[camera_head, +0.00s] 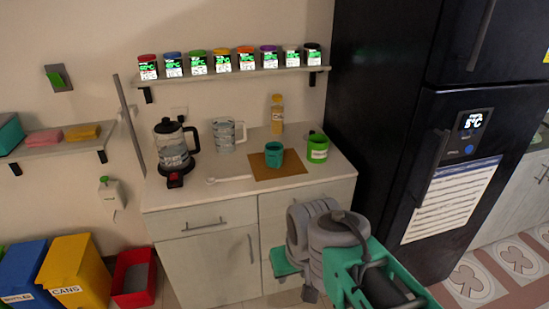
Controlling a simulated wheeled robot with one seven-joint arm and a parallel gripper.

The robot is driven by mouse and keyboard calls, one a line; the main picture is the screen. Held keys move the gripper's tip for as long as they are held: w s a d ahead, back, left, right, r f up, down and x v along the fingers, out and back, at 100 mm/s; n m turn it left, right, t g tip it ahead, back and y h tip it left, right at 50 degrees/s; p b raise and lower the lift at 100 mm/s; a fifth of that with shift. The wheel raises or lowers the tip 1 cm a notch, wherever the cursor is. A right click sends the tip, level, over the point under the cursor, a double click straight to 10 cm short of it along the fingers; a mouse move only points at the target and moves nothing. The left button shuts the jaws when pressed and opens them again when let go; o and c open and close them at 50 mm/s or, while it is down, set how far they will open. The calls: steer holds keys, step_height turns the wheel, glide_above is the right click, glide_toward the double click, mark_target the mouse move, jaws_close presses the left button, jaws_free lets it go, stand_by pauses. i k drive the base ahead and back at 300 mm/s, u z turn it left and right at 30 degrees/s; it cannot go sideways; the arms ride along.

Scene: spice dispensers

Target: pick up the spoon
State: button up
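The spoon (211,181) looks like a small pale utensil lying on the light counter (225,195), near its front edge. It is left of the brown mat (262,177) and right of the coffee maker's base. Its pale colour blends with the counter, so its handle is hard to make out. My arm (325,235), grey and teal, is folded at the lower middle, in front of the cabinet and right of the spoon. It is well apart from the spoon. I cannot make out my gripper's fingertips or whether they hold anything.
The coffee maker (173,148), glass pitcher (224,136), oil bottle (277,115), teal cup (274,154) and green mug (317,149) stand on the counter. A shelf (215,77) of spice dispensers hangs above. A dark fridge (405,130) stands right; bins (82,270) stand lower left.

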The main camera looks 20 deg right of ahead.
mark_target(210, 181)
steer(key=z, duration=0.6)
steer(key=i, duration=1.2)
steer(key=u, duration=2.35)
